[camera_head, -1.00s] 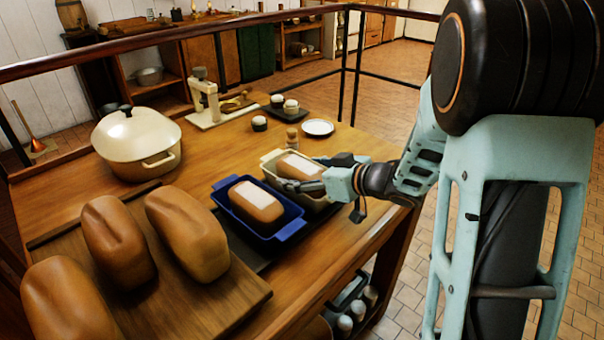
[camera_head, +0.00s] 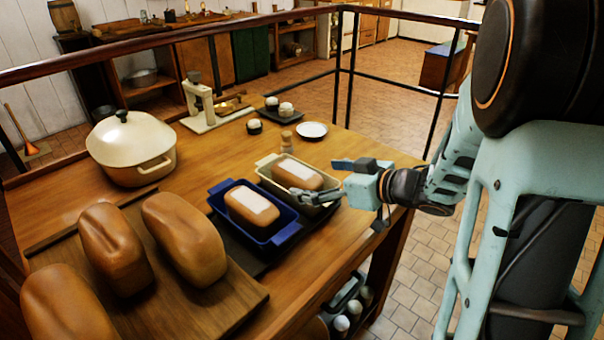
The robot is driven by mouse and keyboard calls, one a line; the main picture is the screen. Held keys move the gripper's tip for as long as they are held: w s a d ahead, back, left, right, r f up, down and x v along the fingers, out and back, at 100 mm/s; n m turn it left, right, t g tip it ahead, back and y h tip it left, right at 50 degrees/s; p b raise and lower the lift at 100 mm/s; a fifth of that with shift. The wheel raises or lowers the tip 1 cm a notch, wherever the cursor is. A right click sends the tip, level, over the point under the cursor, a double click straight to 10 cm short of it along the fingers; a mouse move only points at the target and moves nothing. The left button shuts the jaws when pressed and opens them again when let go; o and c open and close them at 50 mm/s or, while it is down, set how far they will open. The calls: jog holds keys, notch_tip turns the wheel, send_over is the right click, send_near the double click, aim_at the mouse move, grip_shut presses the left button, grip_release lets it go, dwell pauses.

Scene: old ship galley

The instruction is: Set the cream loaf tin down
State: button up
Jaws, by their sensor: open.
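My gripper (camera_head: 322,181) is open at the tin's right end. One finger shows above and one lower, in front of the tin's near right side. The fingers hide part of that end, so I cannot tell whether they touch the tin.
A blue loaf tin (camera_head: 284,233) with another loaf stands close at the left, on a dark mat (camera_head: 251,268). Several loaves lie on a wooden board (camera_head: 212,312). A cream pot (camera_head: 130,172), a shaker (camera_head: 286,141) and a white plate (camera_head: 312,130) stand farther back. A rail (camera_head: 130,58) runs behind.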

jog(key=v, duration=0.5)
jog(key=shift+d+p, duration=0.1)
jog(key=shift+p, duration=0.25)
